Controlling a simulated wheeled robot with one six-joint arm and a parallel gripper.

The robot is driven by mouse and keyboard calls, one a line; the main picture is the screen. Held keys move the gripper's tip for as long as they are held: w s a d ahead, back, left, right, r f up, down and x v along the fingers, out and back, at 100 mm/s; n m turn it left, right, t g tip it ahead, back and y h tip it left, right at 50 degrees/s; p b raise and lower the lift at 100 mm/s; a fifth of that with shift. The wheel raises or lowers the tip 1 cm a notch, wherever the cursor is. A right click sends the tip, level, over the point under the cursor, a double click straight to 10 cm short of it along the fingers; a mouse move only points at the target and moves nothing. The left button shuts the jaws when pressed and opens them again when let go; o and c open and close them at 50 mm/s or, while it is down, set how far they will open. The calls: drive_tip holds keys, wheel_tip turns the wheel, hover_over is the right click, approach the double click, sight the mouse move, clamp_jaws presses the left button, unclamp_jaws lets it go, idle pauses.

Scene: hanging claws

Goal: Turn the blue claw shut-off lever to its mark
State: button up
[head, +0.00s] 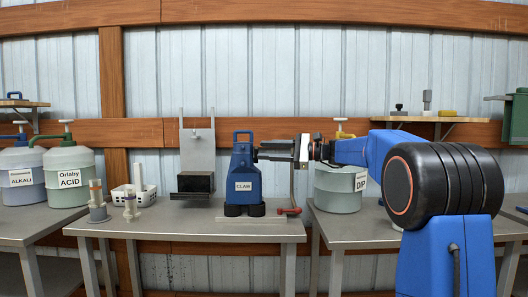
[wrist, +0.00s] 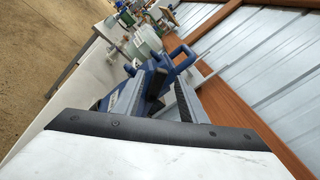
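The blue claw unit (head: 243,188) stands upright on the middle metal table, with a white CLAW label and a loop handle on top. My gripper (head: 259,151) comes in from the right, level with its upper part; I cannot tell whether it touches. In the wrist view, my gripper (wrist: 158,100) has its fingers apart, with blue parts of the claw unit (wrist: 154,80) beyond and between them. A small red lever (head: 289,211) sits low on the table, right of the unit. I cannot tell whether it is the shut-off lever, and I cannot make out a mark.
A grey bracket with a black box (head: 196,183) stands left of the unit. The DIP container (head: 338,190) stands behind my arm. The front of the middle table (head: 185,228) is clear.

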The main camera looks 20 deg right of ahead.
drive_tip(key=shift+x, duration=0.85)
drive_tip(key=shift+c, duration=0.3)
clamp_jaws()
drive_tip(key=shift+r, duration=0.1)
drive_tip(key=shift+w+d+r+m+g+h, duration=0.15)
drive_tip(key=shift+w+m, duration=0.25)
drive_tip(key=shift+m, duration=0.55)
drive_tip(key=shift+w+d+r+m+g+h, duration=0.1)
drive_tip(key=shift+w+m+g+h, duration=0.25)
drive_tip(key=shift+m, duration=0.55)
drive_tip(key=shift+w+d+r+m+g, duration=0.15)
drive_tip(key=shift+w+m, duration=0.35)
drive_tip(key=shift+m, duration=0.45)
